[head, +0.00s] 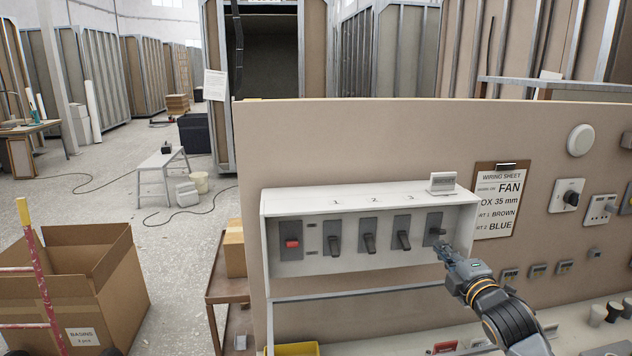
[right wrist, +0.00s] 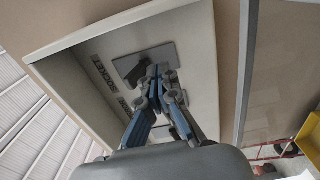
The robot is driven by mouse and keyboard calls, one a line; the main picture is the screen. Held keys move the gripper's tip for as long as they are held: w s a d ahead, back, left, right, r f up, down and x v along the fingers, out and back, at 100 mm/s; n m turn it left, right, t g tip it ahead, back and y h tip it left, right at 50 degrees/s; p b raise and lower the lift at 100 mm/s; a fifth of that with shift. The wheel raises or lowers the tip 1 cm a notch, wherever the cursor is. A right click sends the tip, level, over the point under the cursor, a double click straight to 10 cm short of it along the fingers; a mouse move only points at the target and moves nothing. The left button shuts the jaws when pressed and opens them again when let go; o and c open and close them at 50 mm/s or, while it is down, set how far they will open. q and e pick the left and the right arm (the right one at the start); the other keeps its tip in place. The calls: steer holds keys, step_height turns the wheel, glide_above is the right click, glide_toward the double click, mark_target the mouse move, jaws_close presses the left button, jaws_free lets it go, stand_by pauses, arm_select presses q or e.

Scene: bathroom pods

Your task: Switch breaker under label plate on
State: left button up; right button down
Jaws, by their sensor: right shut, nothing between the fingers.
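The white breaker box (head: 370,196) holds a row of dark breakers under the numbers 1, 2 and 3. A small label plate (head: 442,182) stands on its top, above the rightmost breaker (head: 434,222). That breaker also shows in the right wrist view (right wrist: 166,55), with its lever partly hidden behind my fingers. I cannot tell the lever's exact position. The levers under 1, 2 and 3 point down. My right gripper (head: 443,247) is shut and empty, with its fingertips (right wrist: 158,75) just in front of the rightmost breaker's lower part; contact is unclear. My left gripper is out of view.
A red switch (head: 292,243) sits at the box's left end. A wiring sheet clipboard (head: 499,200) hangs on the panel (head: 330,140) right of the box. Sockets and knobs are further right.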

steer(key=shift+f, duration=0.3)
steer(key=shift+s+f, duration=0.1)
steer(key=shift+s+d+p, duration=0.15)
steer(key=shift+s+p, duration=0.3)
steer(key=shift+s, duration=0.65)
steer(key=shift+s+d+p, duration=0.2)
steer(key=shift+s+p, duration=0.1)
steer(key=shift+s, duration=0.9)
steer(key=shift+s+d+p, duration=0.15)
steer(key=shift+s+p, duration=0.1)
steer(key=shift+s, duration=0.95)
